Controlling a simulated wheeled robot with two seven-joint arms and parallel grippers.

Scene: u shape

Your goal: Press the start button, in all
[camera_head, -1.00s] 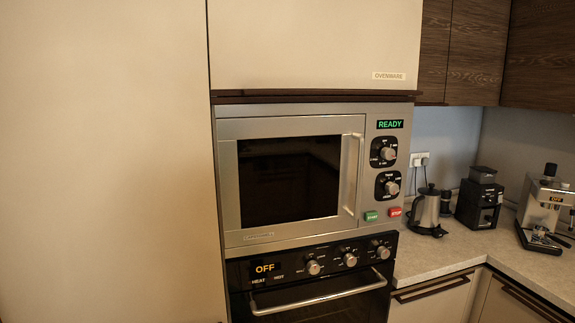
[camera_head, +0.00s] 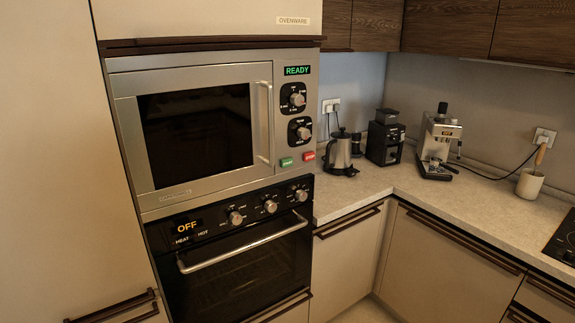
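The microwave (camera_head: 122,92) is built into the tall cabinet at the left, with its door shut. Its display (camera_head: 297,70) reads READY in green. The green start button (camera_head: 286,162) is at the bottom of its control panel, left of the red stop button (camera_head: 309,156). Two round knobs, an upper one (camera_head: 297,100) and a lower one (camera_head: 303,133), sit above the buttons. Neither of my grippers shows in the head view.
Below is an oven (camera_head: 240,285) with its display reading OFF. A cooktop (camera_head: 566,240) is at the right edge.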

